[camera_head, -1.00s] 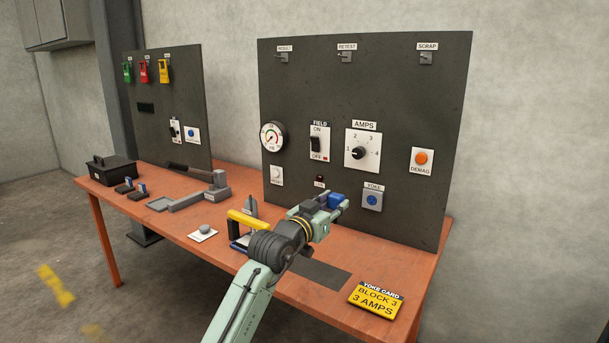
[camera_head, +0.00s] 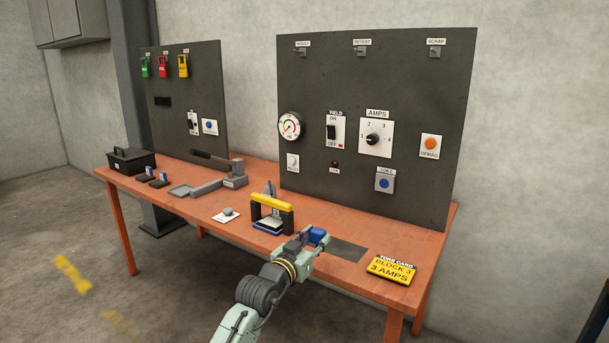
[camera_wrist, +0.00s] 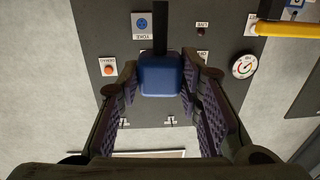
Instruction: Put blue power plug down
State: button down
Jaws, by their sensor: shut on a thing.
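The blue power plug (camera_head: 316,235) is at the end of my gripper (camera_head: 308,241), low over the right half of the orange table. In the wrist view the plug (camera_wrist: 161,76) sits between the two fingers, with a dark cable or strip running up from it. My gripper (camera_wrist: 161,88) is shut on it. Whether the plug touches the table is not clear. The blue yoke socket (camera_head: 384,182) on the big dark panel is empty, and it also shows in the wrist view (camera_wrist: 142,23).
A dark mat (camera_head: 347,250) lies just right of the plug. The yellow-handled yoke (camera_head: 271,206) stands close on the left. A yellow card (camera_head: 391,269) reads block 3, 3 amps. A grey lever device (camera_head: 220,180) and black box (camera_head: 131,160) are further left.

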jog(key=s+a+f+y+b, duration=0.1)
jog(key=s+a+f, duration=0.15)
jog(key=f, duration=0.45)
jog(key=s+a+f+b, duration=0.1)
jog(key=a+f, duration=0.2)
jog(key=f, duration=0.5)
jog(key=s+d+f+n+y+b, duration=0.1)
jog(key=s+f+b, duration=0.1)
jog(key=s+f, duration=0.6)
jog(key=s+d+f+n+t+y+b, duration=0.1)
jog(key=s+d+f+b, duration=0.1)
jog(key=s+f, duration=0.6)
jog(key=shift+f+n+t+y+b, duration=0.35)
jog(key=shift+f+b, duration=0.5)
jog(key=shift+f, duration=3)
jog(key=shift+w+a, duration=0.1)
jog(key=shift+a, duration=0.15)
